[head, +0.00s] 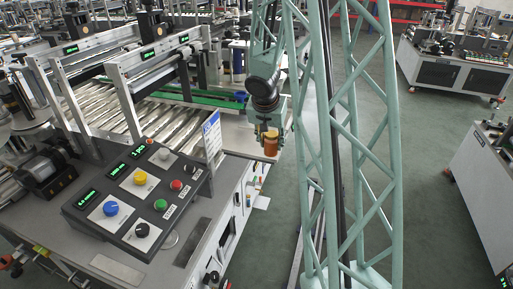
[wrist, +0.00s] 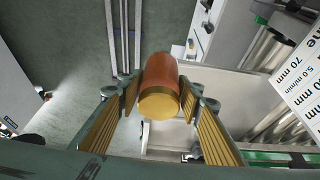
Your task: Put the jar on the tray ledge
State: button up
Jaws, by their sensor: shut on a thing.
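The jar (wrist: 160,80) is orange-brown with a gold lid facing the wrist camera. My gripper (wrist: 159,96) is shut on it, with ribbed yellow finger pads at its left and right sides. In the head view the jar (head: 271,146) hangs below my gripper (head: 270,134), at the right edge of the labelling machine. A pale grey ledge (head: 236,131) runs along that edge, left of the jar. In the wrist view a pale ledge surface (wrist: 222,82) lies to the right of the jar and below it. I cannot tell the exact height of the jar above it.
A control panel (head: 135,196) with coloured buttons stands at the front left of the machine. A white label sign (head: 212,135) stands upright near the ledge. Rollers (head: 165,121) lie behind the panel. The green floor (head: 430,150) to the right is open between the machines.

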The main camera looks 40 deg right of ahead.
jog(key=shift+w+d, duration=0.1)
dwell(0.3)
jog(key=p, duration=0.7)
send_over(256, 143)
jog(key=shift+w+f, duration=0.15)
jog(key=shift+f, duration=0.6)
jog(key=shift+f, duration=0.1)
jog(key=shift+f+b, duration=0.45)
jog(key=shift+f, duration=1.2)
jog(key=shift+f, duration=0.15)
jog(key=o, duration=1)
